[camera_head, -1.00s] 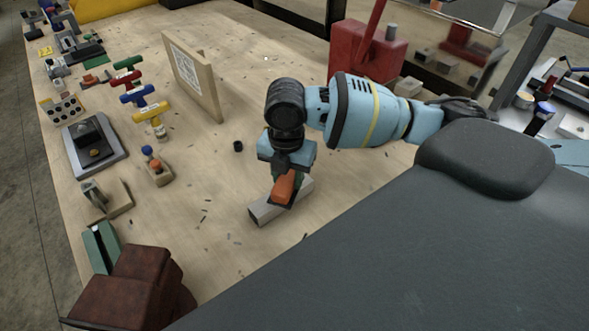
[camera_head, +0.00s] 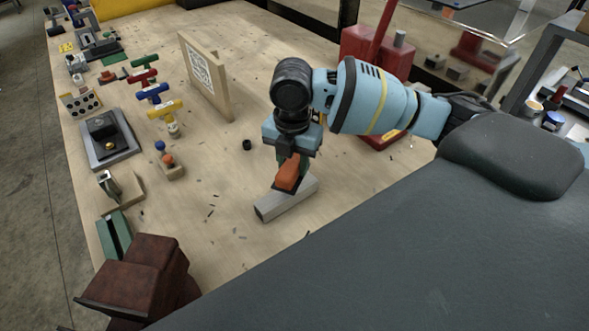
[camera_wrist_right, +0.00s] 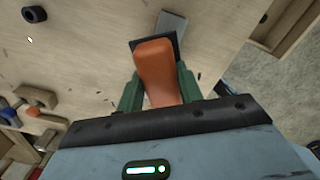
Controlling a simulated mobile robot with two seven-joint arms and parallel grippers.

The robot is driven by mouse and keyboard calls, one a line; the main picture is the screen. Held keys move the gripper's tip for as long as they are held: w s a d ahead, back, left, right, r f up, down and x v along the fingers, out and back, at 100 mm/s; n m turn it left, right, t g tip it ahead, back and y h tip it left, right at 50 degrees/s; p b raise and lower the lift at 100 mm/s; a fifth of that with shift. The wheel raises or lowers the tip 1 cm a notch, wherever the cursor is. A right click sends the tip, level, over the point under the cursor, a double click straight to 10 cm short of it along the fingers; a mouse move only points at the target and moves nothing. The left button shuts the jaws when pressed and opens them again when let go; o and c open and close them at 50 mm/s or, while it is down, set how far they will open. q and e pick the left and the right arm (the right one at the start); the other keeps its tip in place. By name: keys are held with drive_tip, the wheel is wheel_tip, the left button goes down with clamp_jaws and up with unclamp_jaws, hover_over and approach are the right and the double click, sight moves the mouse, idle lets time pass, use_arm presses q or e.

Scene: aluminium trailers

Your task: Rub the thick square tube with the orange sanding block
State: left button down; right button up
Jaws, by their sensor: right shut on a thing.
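The orange sanding block (camera_head: 289,175) is in my right gripper (camera_head: 288,168), which is shut on it and points down. In the right wrist view the orange block (camera_wrist_right: 156,72) sits between the green fingers of the gripper (camera_wrist_right: 158,90), with a dark pad at its far end. The thick square tube (camera_head: 287,200) is grey and lies on the wooden bench, directly below and beside the block. Its end also shows in the wrist view (camera_wrist_right: 171,24), partly hidden by the block. I cannot tell whether the pad touches the tube. My left gripper is not in view.
A small black ring (camera_head: 246,145) lies left of the gripper. Several tools line the bench's left edge. A brown block-shaped object (camera_head: 146,277) is front left. A red object (camera_head: 377,45) is behind.

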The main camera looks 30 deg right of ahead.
drive_tip(key=shift+r, duration=0.65)
drive_tip(key=shift+r, duration=0.1)
drive_tip(key=shift+r, duration=1.45)
